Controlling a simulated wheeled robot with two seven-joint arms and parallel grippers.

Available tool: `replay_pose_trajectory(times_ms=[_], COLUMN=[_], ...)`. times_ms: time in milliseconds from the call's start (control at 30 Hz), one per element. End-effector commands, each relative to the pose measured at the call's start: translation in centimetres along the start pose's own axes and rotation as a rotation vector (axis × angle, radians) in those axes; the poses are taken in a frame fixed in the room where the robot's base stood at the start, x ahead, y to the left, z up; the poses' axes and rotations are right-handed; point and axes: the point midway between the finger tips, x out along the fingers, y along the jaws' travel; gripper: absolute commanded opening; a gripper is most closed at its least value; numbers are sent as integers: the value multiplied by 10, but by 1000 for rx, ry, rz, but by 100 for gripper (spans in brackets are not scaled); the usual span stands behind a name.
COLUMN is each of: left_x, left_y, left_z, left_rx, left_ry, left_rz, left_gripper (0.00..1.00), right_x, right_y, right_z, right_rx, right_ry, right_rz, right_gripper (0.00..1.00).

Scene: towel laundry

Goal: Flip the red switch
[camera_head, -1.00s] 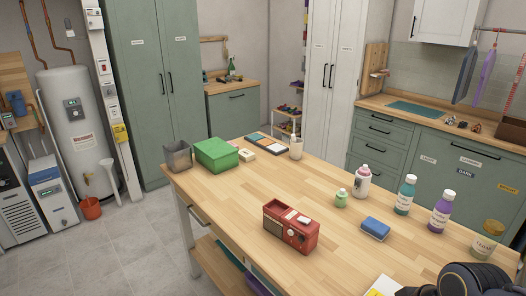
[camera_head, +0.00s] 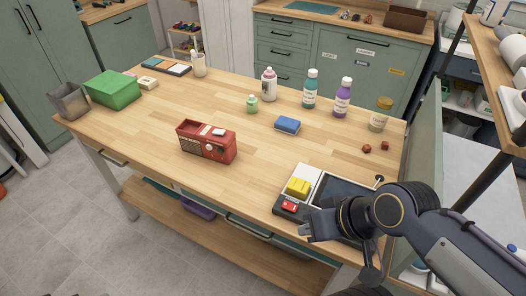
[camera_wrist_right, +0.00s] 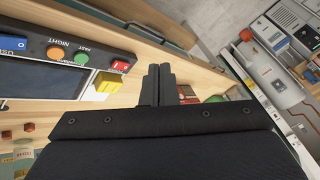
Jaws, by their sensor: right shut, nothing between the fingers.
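The red switch (camera_head: 290,206) is on the front left corner of a control panel (camera_head: 309,171) at the table's front right. It also shows in the right wrist view (camera_wrist_right: 120,66), with a white mark on it. My right gripper (camera_head: 306,230) is just in front of and slightly right of the switch, apart from it as far as I can see. Its fingers (camera_wrist_right: 158,72) are shut together and empty, to the right of the switch in the wrist view. My left gripper is not in view.
A yellow block-like control (camera_head: 298,187) sits right behind the switch. The panel also has a dark screen (camera_head: 340,193), and green, orange and blue controls in the wrist view. The table's front middle is clear.

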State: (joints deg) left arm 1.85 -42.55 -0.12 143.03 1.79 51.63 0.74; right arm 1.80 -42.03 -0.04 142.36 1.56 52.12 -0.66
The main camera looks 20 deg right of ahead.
Motion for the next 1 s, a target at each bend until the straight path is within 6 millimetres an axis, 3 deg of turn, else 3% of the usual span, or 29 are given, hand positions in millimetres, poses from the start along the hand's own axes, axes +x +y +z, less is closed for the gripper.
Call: replay_pose_trajectory(times_ms=[167,467,700,833,1000], left_x=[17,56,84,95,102], left_y=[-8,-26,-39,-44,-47], left_z=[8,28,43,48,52], left_rx=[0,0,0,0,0], left_ry=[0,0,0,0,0], left_rz=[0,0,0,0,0], left_gripper=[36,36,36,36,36], right_x=[5,21,45,58,67], right_y=[9,27,35,37,38], right_z=[-16,-73,-120,-139,-154], right_rx=[-270,-1136,-1787,-2048,-2248], right_ry=[-66,-306,-508,-590,-650], right_rz=[23,8,-126,-224,-321], right_gripper=[0,0,0,0,0])
